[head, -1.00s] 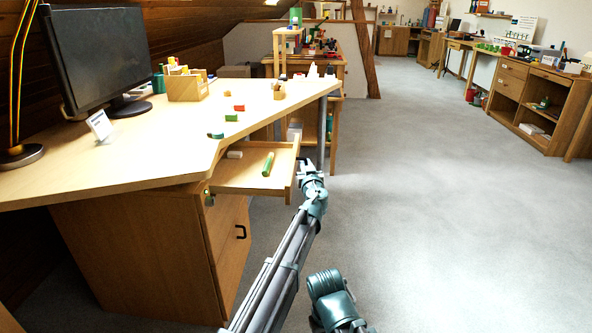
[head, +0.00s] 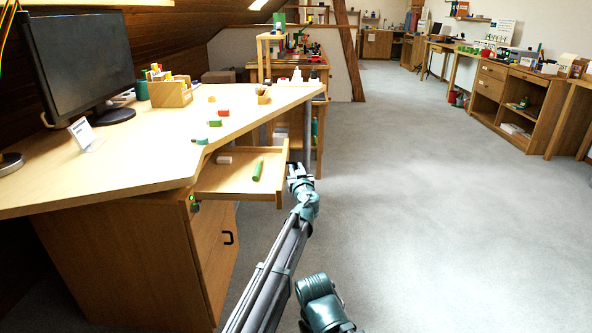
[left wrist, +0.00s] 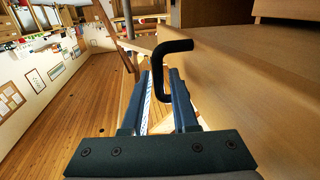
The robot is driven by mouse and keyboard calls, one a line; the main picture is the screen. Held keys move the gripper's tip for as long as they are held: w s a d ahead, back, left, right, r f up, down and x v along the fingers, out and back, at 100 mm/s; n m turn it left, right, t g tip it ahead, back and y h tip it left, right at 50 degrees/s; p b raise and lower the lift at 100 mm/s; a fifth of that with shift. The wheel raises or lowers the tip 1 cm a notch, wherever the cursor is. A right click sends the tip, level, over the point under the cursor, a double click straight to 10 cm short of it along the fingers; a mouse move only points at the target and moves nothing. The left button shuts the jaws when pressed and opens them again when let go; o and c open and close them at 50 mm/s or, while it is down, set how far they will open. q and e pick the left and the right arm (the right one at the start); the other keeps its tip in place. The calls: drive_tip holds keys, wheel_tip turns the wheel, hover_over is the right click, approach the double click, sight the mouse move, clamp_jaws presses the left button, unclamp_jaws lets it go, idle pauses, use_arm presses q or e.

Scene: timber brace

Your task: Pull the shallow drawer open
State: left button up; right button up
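The shallow wooden drawer (head: 215,184) sticks out from under the desktop in the head view, open far enough to show its inside. A green cylinder (head: 258,171) and a small pale block (head: 224,160) lie in it. My left gripper (head: 296,172) is at the drawer's front. In the left wrist view the drawer's black handle (left wrist: 160,72) rises between the two fingers of my left gripper (left wrist: 162,82), with one finger on the drawer side of the bar. The fingers look closed on it, though the contact itself is partly hidden. My right gripper is out of view.
The desk (head: 130,165) carries a monitor (head: 80,65), a wooden organiser (head: 171,93) and several small coloured blocks. Below the drawer is a cabinet door with its own black handle (head: 228,238). Open grey floor (head: 430,220) lies to the right.

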use_arm(q)
drive_tip(key=s+d, duration=0.1)
drive_tip(key=s, duration=0.6)
drive_tip(key=shift+s, duration=0.2)
drive_tip(key=shift+d, duration=0.1)
